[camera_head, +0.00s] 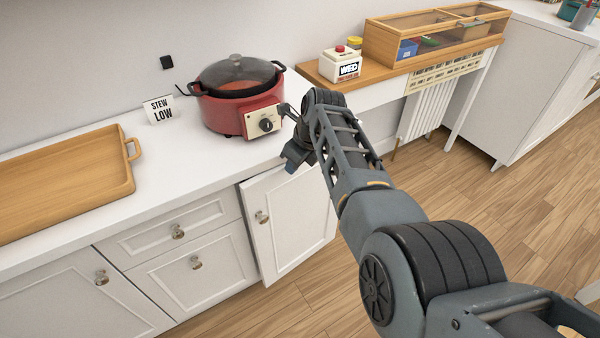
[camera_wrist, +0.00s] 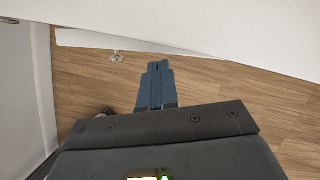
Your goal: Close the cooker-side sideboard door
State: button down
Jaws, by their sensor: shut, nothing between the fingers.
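The cooker-side sideboard door (camera_head: 287,222) is a white panel with a round metal knob (camera_head: 262,217) near its left edge, below the red cooker (camera_head: 240,98). It looks ajar, with its left edge standing a little out from the drawer fronts beside it. My gripper (camera_head: 291,163) is at the counter's front edge, above the door's upper part; my arm hides the door's upper right. In the wrist view my gripper's fingers (camera_wrist: 155,72) are together and empty, pointing over the floor. I cannot tell whether they touch the door.
The counter (camera_head: 200,160) carries a wooden tray (camera_head: 128,180) and a "STEW LOW" sign (camera_head: 159,110). Drawers (camera_head: 175,230) are left of the door. A wooden shelf with a button box (camera_head: 341,64) stands to the right.

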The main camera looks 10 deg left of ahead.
jog(key=shift+w+a, duration=0.25)
jog(key=shift+r, duration=0.1)
dwell(0.3)
